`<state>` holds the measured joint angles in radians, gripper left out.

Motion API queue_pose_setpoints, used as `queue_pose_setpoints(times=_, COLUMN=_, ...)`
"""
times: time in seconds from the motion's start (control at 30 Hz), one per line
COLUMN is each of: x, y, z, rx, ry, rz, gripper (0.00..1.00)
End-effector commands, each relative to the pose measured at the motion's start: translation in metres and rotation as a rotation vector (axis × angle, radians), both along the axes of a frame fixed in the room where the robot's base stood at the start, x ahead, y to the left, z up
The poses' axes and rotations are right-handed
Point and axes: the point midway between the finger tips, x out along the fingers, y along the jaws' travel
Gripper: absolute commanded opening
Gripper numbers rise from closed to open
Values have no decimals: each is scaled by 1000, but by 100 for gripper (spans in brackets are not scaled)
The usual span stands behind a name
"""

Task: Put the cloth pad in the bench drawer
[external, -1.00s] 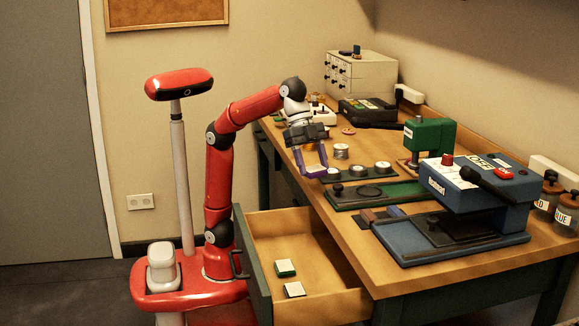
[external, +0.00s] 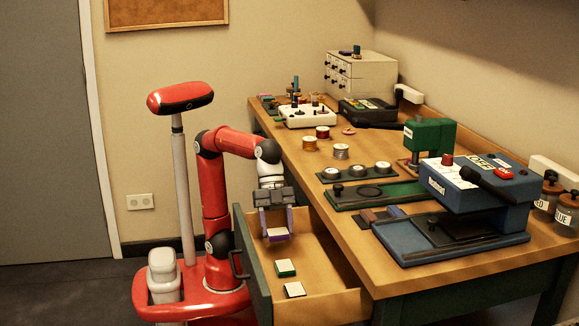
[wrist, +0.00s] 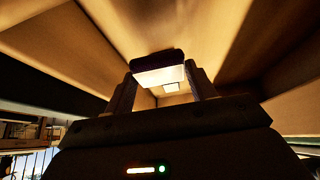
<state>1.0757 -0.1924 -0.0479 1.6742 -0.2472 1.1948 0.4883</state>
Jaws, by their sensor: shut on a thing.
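The cloth pad (external: 277,233), a small block with a pale top, is between the fingers of my gripper (external: 277,224). My gripper points down and is shut on it, at the back part of the open bench drawer (external: 318,268). In the wrist view the pad (wrist: 160,76) shows as a bright face with a dark edge between the two fingers (wrist: 160,88). The drawer walls surround it there. I cannot tell whether the pad touches the drawer floor.
A green block with a white top (external: 285,267) and a dark one with a white top (external: 294,290) lie in the drawer toward the front. The bench top (external: 345,240) above holds spools, a blue press (external: 470,195) and a green press (external: 430,135). The drawer's right half is bare.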

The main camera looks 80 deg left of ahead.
Motion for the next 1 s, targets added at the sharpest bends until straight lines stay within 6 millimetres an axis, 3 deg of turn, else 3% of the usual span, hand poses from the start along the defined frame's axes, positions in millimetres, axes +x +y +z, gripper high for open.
queue_pose_setpoints(times=0.5, x=0, y=0, z=-58, rx=0, ry=0, rz=0, gripper=33)
queue_pose_setpoints(times=0.9, x=1, y=0, z=-63, rx=-2, ry=-1, rz=2, gripper=33)
queue_pose_setpoints(times=0.93, x=0, y=0, z=-62, rx=-2, ry=-1, rz=1, gripper=58)
queue_pose_setpoints(times=1.0, x=0, y=0, z=-62, rx=-1, ry=-1, rz=0, gripper=67)
